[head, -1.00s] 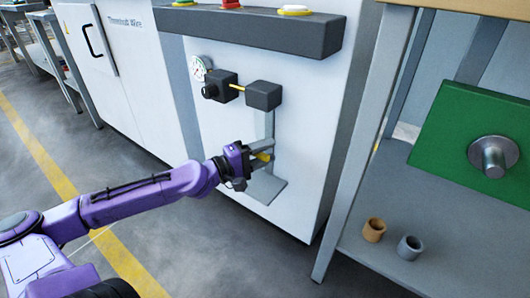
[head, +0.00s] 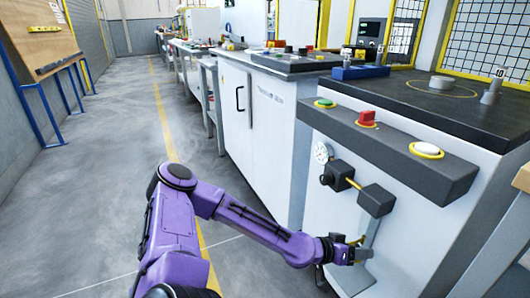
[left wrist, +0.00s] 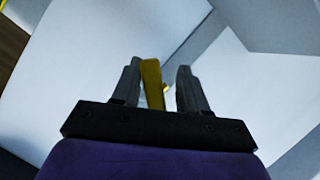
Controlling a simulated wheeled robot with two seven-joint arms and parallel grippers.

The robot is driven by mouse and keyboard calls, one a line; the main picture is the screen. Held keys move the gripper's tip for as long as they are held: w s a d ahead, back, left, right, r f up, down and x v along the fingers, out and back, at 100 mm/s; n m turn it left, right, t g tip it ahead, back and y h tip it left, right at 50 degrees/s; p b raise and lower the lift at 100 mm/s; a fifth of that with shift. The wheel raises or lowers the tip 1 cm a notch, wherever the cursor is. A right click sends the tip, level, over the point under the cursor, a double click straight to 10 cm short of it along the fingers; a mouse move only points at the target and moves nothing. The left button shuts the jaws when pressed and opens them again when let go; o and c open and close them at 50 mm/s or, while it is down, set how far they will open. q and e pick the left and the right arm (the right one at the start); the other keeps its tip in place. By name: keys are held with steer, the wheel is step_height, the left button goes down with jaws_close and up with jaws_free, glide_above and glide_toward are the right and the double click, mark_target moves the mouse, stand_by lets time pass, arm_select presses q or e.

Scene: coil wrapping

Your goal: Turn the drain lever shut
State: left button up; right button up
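A yellow lever (left wrist: 152,82) stands between the two fingers of my left gripper (left wrist: 160,88) in the left wrist view. It is close to the left finger, with a gap to the right finger. The gripper is open around it. In the head view, my left gripper (head: 358,250) is at the lower front of the white cabinet, below two dark boxes (head: 377,200) joined by a yellow bar (head: 352,183). A bit of the yellow lever (head: 356,241) shows at the fingers; the rest is hidden. My right gripper is not in view.
A dark panel (head: 400,155) with green, red and white buttons juts out above the gripper. A round gauge (head: 321,153) sits left of the boxes. A grey bracket (head: 352,280) is close below the gripper. The grey floor aisle (head: 90,190) at left is clear.

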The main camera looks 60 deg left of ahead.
arm_select(q)
steer(key=s+r+n+g+y+p, duration=0.1)
steer(key=s+r+g+y+p, duration=0.2)
steer(key=s+p, duration=1.2)
steer(key=s+r+n+g+y+p, duration=0.2)
steer(key=s+r+g+y+p, duration=0.2)
steer(key=s+p, duration=1.1)
step_height(320, 180, up, 4)
steer(key=g, duration=0.3)
steer(key=shift+s+d+p, duration=0.15)
steer(key=shift+d+p, duration=0.2)
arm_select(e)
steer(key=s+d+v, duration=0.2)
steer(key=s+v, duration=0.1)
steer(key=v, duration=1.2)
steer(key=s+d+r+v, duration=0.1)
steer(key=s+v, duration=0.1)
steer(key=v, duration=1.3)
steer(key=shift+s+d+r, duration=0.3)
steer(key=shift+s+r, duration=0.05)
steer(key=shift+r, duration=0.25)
arm_select(q)
steer(key=shift+f, duration=0.1)
